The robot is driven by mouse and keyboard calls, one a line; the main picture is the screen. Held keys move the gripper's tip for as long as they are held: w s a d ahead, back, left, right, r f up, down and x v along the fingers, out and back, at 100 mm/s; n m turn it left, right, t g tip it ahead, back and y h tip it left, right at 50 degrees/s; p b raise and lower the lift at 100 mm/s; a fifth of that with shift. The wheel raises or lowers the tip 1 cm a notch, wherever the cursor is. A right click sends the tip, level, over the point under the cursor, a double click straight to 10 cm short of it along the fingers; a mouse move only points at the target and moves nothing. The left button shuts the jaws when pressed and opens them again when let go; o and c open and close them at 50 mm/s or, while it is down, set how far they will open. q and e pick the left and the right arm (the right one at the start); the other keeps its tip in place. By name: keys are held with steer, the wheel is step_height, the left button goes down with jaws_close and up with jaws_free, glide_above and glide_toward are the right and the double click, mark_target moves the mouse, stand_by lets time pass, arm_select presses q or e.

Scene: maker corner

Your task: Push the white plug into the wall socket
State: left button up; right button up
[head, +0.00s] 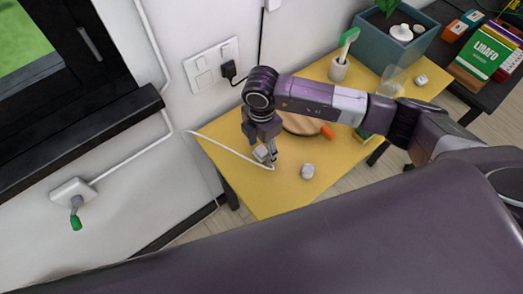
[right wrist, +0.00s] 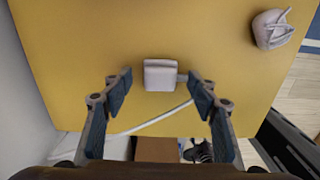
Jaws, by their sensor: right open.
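The white plug (head: 260,153) lies on the yellow table (head: 240,185) near its left edge, with a white cord beside it. In the right wrist view the plug (right wrist: 161,75) is a pale block between and slightly beyond the fingertips. My right gripper (head: 268,156) points down over it, and its two fingers (right wrist: 161,88) are open, with gaps on both sides of the plug. My left gripper is out of view.
A small white crumpled object (head: 307,171) lies right of the gripper. A lower wall box (head: 68,190) holds something green.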

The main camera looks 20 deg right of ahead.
mark_target(261, 150)
steer(key=c, duration=1.3)
steer(key=shift+r, duration=0.15)
steer(key=shift+r+b, duration=1.55)
steer(key=shift+r, duration=8.35)
